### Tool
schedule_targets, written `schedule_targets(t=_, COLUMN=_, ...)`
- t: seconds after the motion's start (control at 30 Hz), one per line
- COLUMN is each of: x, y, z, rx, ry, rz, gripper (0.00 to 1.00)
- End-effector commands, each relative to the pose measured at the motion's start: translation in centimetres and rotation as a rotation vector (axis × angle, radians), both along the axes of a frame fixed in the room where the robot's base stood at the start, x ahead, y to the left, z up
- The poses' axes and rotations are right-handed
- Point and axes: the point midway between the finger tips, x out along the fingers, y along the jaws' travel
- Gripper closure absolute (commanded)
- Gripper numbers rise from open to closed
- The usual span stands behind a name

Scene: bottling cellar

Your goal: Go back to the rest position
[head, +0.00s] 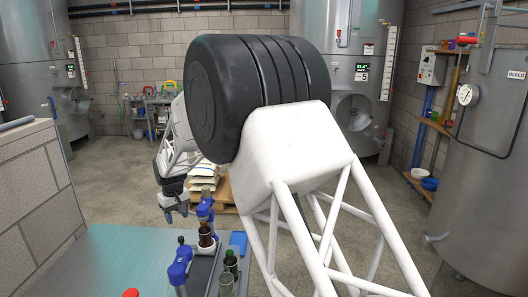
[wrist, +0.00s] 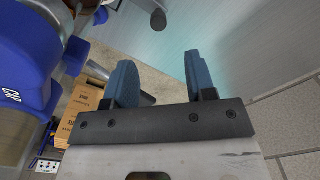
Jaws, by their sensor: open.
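My gripper (head: 176,212) hangs beyond the far side of the workbench (head: 110,262) in the head view, left of centre. It is small there and partly behind my arm. In the wrist view my gripper (wrist: 160,80) shows two blue fingers set well apart. Nothing is between them. A blue machine marked CAP (wrist: 22,85) stands close on the left in the wrist view. My upper arm covers much of the middle of the head view.
A brown bottle (head: 206,234) stands by a blue-topped device (head: 205,211) on the bench. A green bottle (head: 231,263), a drinking glass (head: 226,285) and a blue device (head: 180,266) stand nearer. A brick wall (head: 35,190) borders the left. A cardboard box (wrist: 88,100) shows in the wrist view.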

Motion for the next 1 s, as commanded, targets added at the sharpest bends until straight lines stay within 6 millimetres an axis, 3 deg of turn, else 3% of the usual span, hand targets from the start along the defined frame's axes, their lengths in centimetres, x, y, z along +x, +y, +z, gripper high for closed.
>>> schedule_targets(t=0.13, x=-1.1, y=-0.6, z=3.6, rx=0.020, ry=-0.011, rz=0.025, gripper=0.49)
schedule_targets(t=0.27, x=-2.1, y=-2.8, z=6.6, rx=0.031, ry=-0.018, rz=0.026, gripper=0.49)
schedule_targets(t=0.6, x=-5.0, y=-12.6, z=12.2, rx=0.045, ry=-0.044, rz=-0.083, gripper=0.49)
schedule_targets(t=1.0, x=-10.4, y=-24.0, z=16.7, rx=0.054, ry=-0.076, rz=-0.234, gripper=0.49)
